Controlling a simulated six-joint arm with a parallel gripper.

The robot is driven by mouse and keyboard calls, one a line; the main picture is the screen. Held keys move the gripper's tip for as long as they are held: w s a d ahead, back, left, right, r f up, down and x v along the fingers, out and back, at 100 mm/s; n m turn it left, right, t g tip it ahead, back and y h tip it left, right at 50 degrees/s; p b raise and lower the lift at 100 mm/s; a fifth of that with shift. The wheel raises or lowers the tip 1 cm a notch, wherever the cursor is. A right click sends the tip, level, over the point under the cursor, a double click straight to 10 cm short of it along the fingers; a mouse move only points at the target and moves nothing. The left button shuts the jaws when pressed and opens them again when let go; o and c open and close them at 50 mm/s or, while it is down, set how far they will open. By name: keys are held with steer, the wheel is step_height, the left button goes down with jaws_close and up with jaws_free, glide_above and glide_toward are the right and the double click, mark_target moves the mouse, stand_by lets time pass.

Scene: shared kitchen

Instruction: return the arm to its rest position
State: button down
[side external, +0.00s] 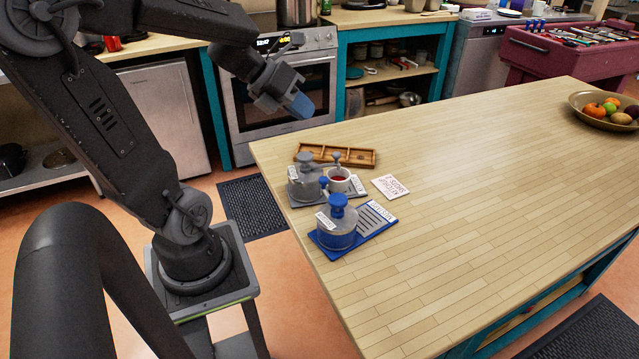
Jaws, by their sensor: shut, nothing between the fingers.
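My gripper (297,104) hangs in the air above the near left end of the wooden island table, in front of the oven. It is shut, with blue fingertips pointing down to the right, and holds nothing. It is well apart from the things on the table. My arm rises from its base on a stand at the left of the table and bends over toward the gripper.
The table's middle is clear.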

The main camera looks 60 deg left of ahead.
steer(key=w+d+r+n+t+y, duration=0.3)
steer(key=w+r+n+t+y, duration=0.35)
steer(key=n, duration=0.85)
steer(key=s+d+f+n+g+h, duration=0.3)
steer(key=s+d+f+n+g, duration=0.3)
steer(key=s+d+n+g, duration=0.3)
steer(key=s+d+n, duration=0.3)
steer(key=d+n, duration=0.1)
steer(key=n, duration=0.2)
steer(key=shift+s+d+n+g+h, duration=0.3)
steer(key=shift+g+h, duration=0.05)
